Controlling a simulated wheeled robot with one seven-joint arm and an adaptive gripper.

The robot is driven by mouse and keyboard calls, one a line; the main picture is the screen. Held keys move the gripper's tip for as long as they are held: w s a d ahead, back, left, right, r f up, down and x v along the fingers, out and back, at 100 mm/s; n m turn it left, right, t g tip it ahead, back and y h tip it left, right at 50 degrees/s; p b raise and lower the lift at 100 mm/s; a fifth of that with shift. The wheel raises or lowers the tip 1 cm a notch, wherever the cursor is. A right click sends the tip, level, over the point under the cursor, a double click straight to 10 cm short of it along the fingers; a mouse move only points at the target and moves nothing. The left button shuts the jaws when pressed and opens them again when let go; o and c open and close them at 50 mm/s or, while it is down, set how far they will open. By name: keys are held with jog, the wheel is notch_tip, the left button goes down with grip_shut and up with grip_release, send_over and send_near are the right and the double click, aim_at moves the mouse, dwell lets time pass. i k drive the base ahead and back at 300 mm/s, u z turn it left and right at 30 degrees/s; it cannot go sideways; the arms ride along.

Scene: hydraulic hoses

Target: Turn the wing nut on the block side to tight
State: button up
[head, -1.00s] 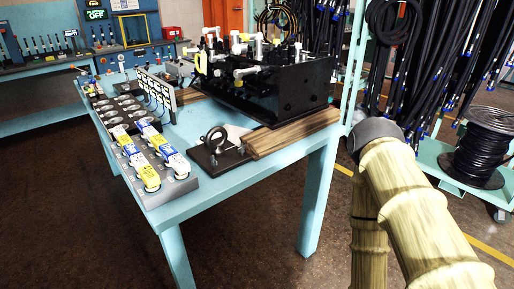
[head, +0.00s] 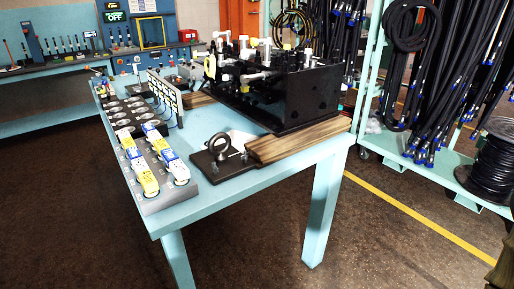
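The black block (head: 302,97) stands on wooden boards on the blue table (head: 215,203). White and yellow fittings (head: 254,75) cover its top and left side. I cannot make out the wing nut among them at this size. A black plate with an upright ring clamp (head: 219,148) and small studs lies on the table in front of the block; I cannot tell whether a wing nut is on it. My gripper is not in view.
Rows of yellow, white and blue parts (head: 148,178) sit in a grey tray on the table's left side. A hose rack (head: 376,62) and black cable spool (head: 492,168) stand at right. The floor in front of the table is clear.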

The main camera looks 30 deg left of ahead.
aim_at(242, 157)
jog(key=i, duration=0.9)
jog(key=u, duration=1.1)
